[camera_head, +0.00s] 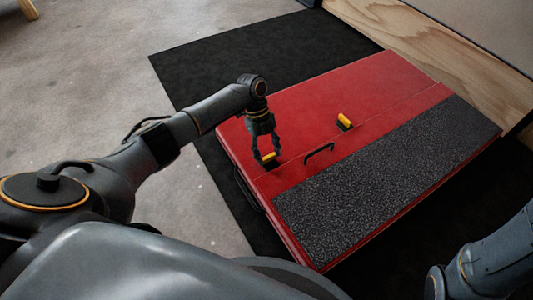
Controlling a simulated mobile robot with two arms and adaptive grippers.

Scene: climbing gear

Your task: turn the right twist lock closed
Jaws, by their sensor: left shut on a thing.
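The right twist lock (344,121), a yellow handle on a dark base, sits on the red case or folded pad (310,100) near the seam in its top. Its handle lies slanted across the seam direction, and no gripper is near it. The left twist lock (268,157) is of the same kind, near the left end of the seam. My left gripper (267,155) points down from above and is shut on this left lock's yellow handle, its fingers on either side. My right gripper is out of view; only part of my right arm shows at the lower right.
A black handle (319,153) stands up between the locks, and another (248,190) is on the left side. A grey speckled strip (385,178) covers the near part. The case lies on a black mat (210,70); a wooden panel (440,60) stands behind at right.

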